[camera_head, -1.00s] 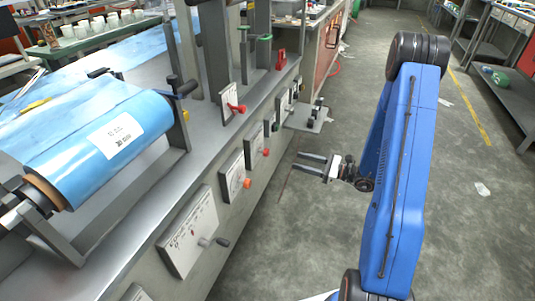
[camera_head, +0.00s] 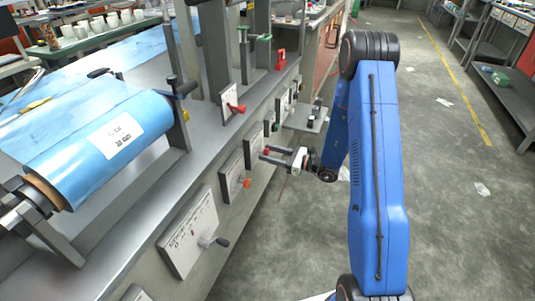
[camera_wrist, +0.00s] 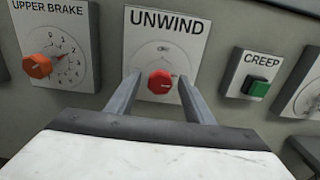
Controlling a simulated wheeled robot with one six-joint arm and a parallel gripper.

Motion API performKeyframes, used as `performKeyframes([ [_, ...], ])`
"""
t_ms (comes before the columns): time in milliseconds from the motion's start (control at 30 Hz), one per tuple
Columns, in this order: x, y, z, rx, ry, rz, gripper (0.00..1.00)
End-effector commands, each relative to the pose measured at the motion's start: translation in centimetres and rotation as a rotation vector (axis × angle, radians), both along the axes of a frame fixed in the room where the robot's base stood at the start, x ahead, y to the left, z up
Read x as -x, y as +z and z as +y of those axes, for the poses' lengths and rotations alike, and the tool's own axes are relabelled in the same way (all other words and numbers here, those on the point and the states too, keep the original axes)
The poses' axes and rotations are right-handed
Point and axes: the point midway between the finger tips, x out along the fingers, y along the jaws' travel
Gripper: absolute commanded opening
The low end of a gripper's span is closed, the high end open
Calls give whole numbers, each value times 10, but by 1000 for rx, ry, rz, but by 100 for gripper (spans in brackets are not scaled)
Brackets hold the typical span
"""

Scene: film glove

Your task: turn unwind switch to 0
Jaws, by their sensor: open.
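The unwind switch (camera_wrist: 160,82) is a red knob on a white panel (camera_wrist: 139,42) marked UNWIND, centred in the wrist view. The dial marks around it are too small to read, and I cannot tell its setting for sure. My gripper (camera_wrist: 160,77) is open, with one finger to each side of the red knob in the picture. I cannot tell whether the fingers touch it. In the head view my gripper (camera_head: 263,153) points left at the machine's front, in front of the unwind panel (camera_head: 253,137).
An orange UPPER BRAKE knob (camera_wrist: 37,66) is left of the unwind panel, and a green CREEP button (camera_wrist: 256,87) is right of it. A lever panel (camera_head: 188,238) and the blue film roll (camera_head: 90,150) are nearer. Open floor (camera_head: 455,220) lies to the right.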

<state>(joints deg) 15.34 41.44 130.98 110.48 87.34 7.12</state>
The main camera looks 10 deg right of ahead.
Motion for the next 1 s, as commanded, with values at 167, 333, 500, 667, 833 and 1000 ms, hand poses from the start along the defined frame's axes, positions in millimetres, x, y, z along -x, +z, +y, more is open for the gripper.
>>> performKeyframes([
  [167, -5, 0, 7, 0, 0, 0, 48],
  [333, -6, 0, 8, 0, 0, 0, 48],
  [500, -6, 0, 8, 0, 0, 0, 33],
  [667, -6, 0, 8, 0, 0, 0, 6],
  [833, -6, 0, 8, 5, 0, -6, 6],
  [1000, -6, 0, 8, 30, 0, -41, 7],
])
